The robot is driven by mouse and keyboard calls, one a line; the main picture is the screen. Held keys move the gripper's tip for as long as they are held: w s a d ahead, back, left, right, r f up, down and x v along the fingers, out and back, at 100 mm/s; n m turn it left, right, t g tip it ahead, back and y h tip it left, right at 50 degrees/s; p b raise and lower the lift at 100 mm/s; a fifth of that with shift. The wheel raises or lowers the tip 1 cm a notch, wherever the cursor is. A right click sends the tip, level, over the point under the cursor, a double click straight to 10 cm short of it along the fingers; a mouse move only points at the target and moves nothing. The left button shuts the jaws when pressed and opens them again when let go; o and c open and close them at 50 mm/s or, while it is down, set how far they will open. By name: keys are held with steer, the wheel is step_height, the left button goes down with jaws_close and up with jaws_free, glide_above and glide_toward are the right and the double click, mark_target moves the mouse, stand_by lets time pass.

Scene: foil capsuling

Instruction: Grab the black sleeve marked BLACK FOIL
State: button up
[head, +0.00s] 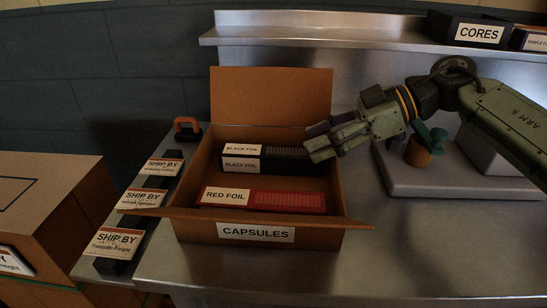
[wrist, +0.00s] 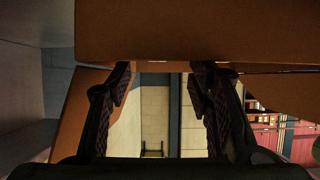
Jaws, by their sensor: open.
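The black sleeve marked BLACK FOIL (head: 288,163) lies in the back part of the open cardboard box labelled CAPSULES (head: 310,239). Its label shows on the top and on the front face. My gripper (head: 313,141) is at the right end of the black sleeve, near the box's right wall, with its fingers pointing left. It partly hides the sleeve's right end. In the wrist view my gripper (wrist: 160,80) is open, with nothing seen held between its dark pads. I cannot make out the black sleeve in the wrist view.
A red sleeve marked RED FOIL (head: 290,200) lies in front of the black one. The box's back flap (head: 270,95) stands up. SHIP BY blocks (head: 143,199) are to the left. A shelf (head: 330,34) holds a CORES bin (head: 480,33). The front right counter is clear.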

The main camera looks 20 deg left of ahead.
mark_target(273, 150)
steer(key=shift+x, duration=1.1)
steer(key=x, duration=0.3)
steer(key=r+p+x, duration=0.1)
steer(key=x, duration=0.1)
steer(key=shift+w+a, duration=0.15)
steer(key=shift+a, duration=0.1)
steer(key=shift+a+f, duration=0.2)
steer(key=shift+a, duration=0.05)
steer(key=c, duration=1)
